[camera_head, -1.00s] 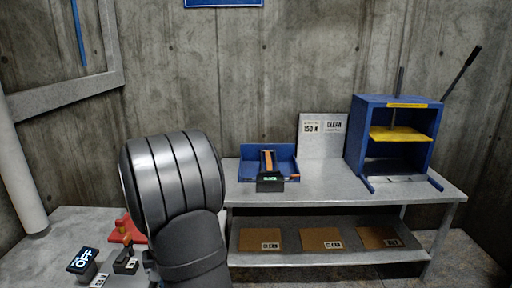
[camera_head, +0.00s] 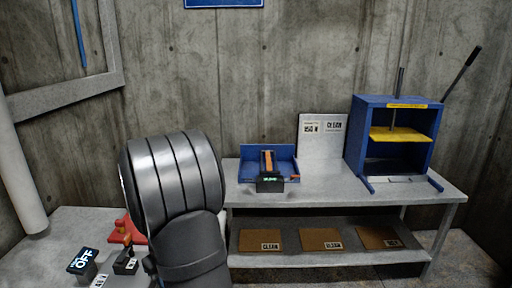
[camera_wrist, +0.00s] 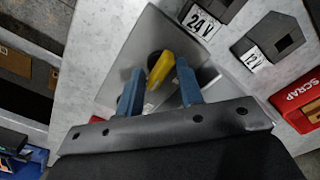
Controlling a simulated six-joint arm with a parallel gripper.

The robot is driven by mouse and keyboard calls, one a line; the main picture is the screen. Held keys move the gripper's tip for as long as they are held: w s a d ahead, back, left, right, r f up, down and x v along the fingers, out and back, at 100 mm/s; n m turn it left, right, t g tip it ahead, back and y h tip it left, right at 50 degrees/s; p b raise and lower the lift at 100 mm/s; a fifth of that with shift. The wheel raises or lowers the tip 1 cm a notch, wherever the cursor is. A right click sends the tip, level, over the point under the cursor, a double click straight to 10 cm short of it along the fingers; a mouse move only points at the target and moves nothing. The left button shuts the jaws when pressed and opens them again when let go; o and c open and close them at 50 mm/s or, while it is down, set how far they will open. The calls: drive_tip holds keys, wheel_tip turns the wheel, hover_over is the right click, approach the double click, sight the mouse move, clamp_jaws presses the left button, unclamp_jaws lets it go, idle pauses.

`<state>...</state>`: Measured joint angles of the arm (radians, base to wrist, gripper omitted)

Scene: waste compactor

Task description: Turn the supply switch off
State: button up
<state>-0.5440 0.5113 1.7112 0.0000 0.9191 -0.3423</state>
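A yellow handle (camera_wrist: 160,70), which looks like the supply switch, stands over a dark round base on a grey metal plate (camera_wrist: 122,58) in the wrist view. My gripper (camera_wrist: 160,67) has its two blue fingers apart, one on each side of the handle. The right finger is very close to the handle and a gap shows on the left; I cannot tell whether either touches. In the head view my arm hides the handle and the fingers. A dark sign reading OFF (camera_head: 84,261) stands at the lower left of the head view.
Grey blocks labelled 24 V (camera_wrist: 201,22) and 12 V (camera_wrist: 254,58) sit beside the plate. A red SCRAP container (camera_wrist: 300,98) is at the right. A bench (camera_head: 330,190) holds a blue press (camera_head: 360,140) and a blue tray (camera_head: 252,152).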

idle(0.3)
wheel_tip(320, 180, up, 17)
drive_tip(key=m, duration=0.9)
wheel_tip(320, 180, down, 17)
drive_tip(key=shift+c, duration=0.4)
clamp_jaws()
